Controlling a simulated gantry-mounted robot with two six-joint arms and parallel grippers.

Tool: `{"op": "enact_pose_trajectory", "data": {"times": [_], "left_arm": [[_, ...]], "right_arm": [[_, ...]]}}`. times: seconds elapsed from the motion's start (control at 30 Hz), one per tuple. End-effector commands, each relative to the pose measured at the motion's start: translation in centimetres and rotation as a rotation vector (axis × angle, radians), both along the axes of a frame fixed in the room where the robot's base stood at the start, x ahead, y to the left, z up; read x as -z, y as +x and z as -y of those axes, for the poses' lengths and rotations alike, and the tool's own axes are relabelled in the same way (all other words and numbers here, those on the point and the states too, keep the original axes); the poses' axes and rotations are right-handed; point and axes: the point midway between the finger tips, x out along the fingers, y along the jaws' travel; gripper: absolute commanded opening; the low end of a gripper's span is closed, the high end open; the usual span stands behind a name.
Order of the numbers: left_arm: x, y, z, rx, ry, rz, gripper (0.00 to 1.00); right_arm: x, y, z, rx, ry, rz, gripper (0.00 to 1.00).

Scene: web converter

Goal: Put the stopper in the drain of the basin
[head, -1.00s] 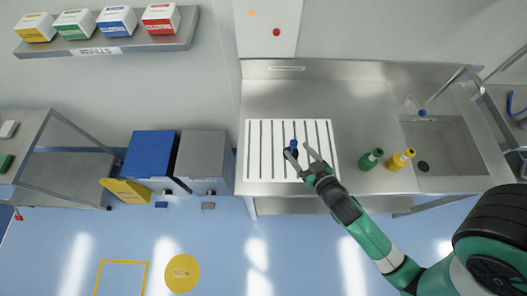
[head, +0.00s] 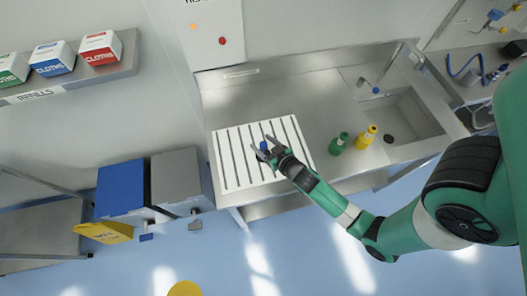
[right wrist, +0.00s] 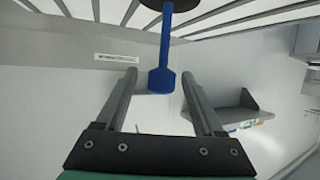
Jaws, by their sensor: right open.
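The stopper (head: 264,146) has a blue stem and knob and stands on the white slatted rack (head: 222,160) on the counter. In the right wrist view, its blue knob (right wrist: 161,80) lies between my fingertips, with a gap on each side, and its dark disc shows at the top edge. My right gripper (head: 268,148) is open at the stopper; its tips also show in the right wrist view (right wrist: 158,74). The steel basin (head: 418,118) is at the counter's right, with a dark round drain (head: 388,138) in its floor. My left gripper is not in view.
A green bottle (head: 339,143) and a yellow bottle (head: 367,137) stand between rack and basin. A tap (head: 378,82) rises behind the basin. Blue and grey bins (head: 125,185) stand left of the counter. The counter behind the rack is clear.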

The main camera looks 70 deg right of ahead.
Motion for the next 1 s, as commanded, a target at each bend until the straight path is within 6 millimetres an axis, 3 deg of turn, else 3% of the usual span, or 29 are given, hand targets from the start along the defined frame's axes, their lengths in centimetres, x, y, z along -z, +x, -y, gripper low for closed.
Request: {"op": "enact_pose_trajectory", "data": {"times": [0.13,0.4,0.77,1.0], "left_arm": [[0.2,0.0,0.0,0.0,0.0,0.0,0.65],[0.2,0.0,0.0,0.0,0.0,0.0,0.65],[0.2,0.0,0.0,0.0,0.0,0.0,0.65],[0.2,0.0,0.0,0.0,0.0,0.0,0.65]], "right_arm": [[0.8,1.8,1.1,0.0,-0.001,0.001,0.7],[1.0,2.1,1.3,-0.001,0.0,0.0,0.68],[1.0,2.1,1.3,-0.001,0.0,0.0,0.03],[1.0,2.1,1.3,-0.001,0.0,0.001,0.0]]}}
